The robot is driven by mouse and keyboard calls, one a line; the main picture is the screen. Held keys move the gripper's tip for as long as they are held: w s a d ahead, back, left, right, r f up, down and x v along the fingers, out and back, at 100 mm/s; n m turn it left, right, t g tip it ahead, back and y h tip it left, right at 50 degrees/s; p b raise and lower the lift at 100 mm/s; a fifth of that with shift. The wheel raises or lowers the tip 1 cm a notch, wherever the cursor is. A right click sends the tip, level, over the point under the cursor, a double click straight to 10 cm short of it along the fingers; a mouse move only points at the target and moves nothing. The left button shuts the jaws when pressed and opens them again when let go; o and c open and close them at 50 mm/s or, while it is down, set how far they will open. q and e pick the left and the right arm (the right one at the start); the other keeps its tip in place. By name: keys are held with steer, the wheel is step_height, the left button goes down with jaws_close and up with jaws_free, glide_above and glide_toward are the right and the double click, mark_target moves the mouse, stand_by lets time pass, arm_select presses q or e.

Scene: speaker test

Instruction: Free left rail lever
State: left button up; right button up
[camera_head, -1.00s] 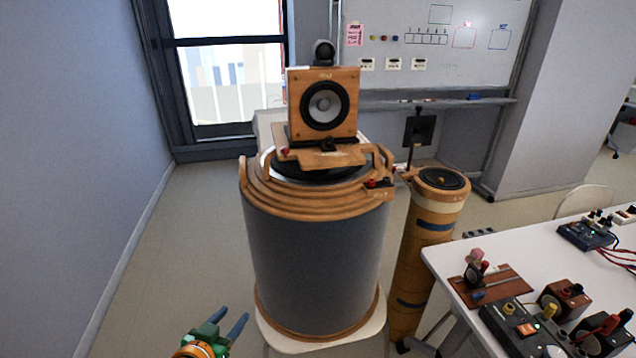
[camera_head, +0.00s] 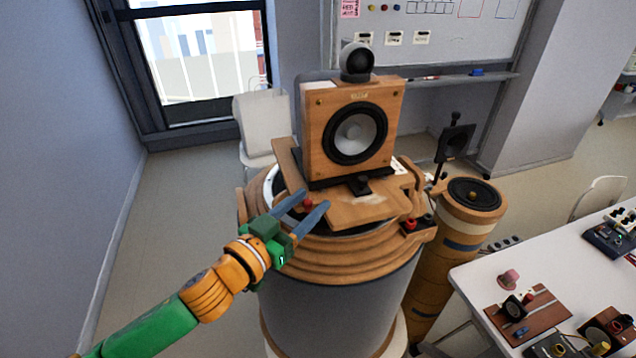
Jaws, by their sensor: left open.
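A wooden speaker (camera_head: 355,130) with a round grey cone stands on a wooden board (camera_head: 370,210) on top of a large grey drum (camera_head: 335,295) with stepped wooden rings. A small red knob (camera_head: 308,203) shows at the board's left edge; it appears to be the left rail lever, whose lower part is hidden. My left gripper (camera_head: 314,199) is open, its two blue fingers pointing up and right. In the picture the red knob lies between the fingertips; I cannot tell if they touch it. My right gripper is out of view.
A small grey ball-shaped device (camera_head: 356,60) sits on the speaker. Red and black terminals (camera_head: 410,224) are on the ring at right. A brown cylinder (camera_head: 440,260) stands beside the drum. A white table (camera_head: 475,280) with electronics is at right. The floor at left is free.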

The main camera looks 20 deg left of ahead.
mark_target(311, 200)
arm_select(q)
steer(key=x, duration=0.2)
steer(key=p+x, duration=0.1)
steer(key=x, duration=0.1)
steer(key=shift+w+a+f, duration=0.15)
steer(key=shift+a+f, duration=0.05)
steer(key=shift+a, duration=0.15)
steer(key=shift+d, duration=0.1)
steer(key=shift+c, duration=0.2)
jaws_close()
